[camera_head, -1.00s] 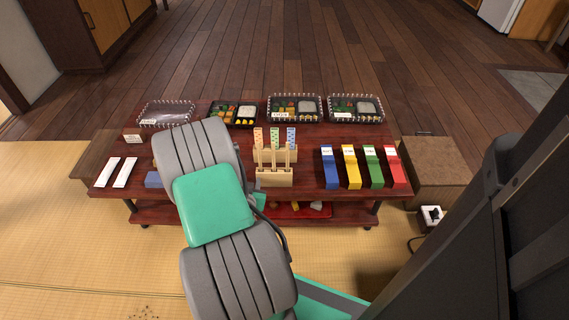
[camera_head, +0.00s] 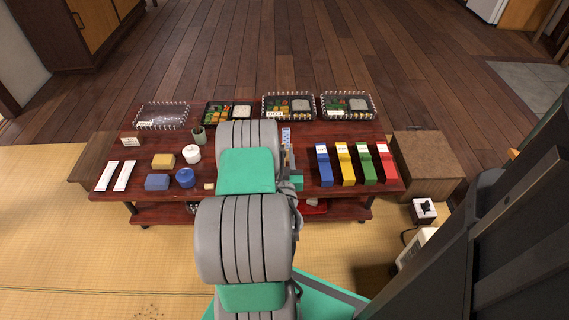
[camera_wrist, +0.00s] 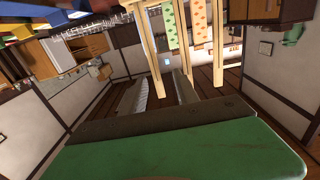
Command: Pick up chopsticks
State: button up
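Patterned chopsticks stand upright around the table's middle. My gripper's green and dark grey part (camera_wrist: 180,135) fills the bottom of the wrist view, apart from the sticks in the picture.
The red-brown table (camera_head: 225,190) holds covered lunch trays (camera_head: 289,107) at the back. Blue (camera_head: 324,166), yellow, green and red boxes stand right. Two white strips (camera_head: 125,175), a white jar (camera_head: 192,154), a blue pot (camera_head: 186,178) and a small plant (camera_head: 198,137) stand left.

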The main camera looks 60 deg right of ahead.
aim_at(284, 149)
jog(key=x, duration=0.3)
jog(key=shift+d+r+p, duration=0.35)
jog(key=shift+r+p, duration=0.05)
jog(key=shift+x, duration=0.75)
grip_shut()
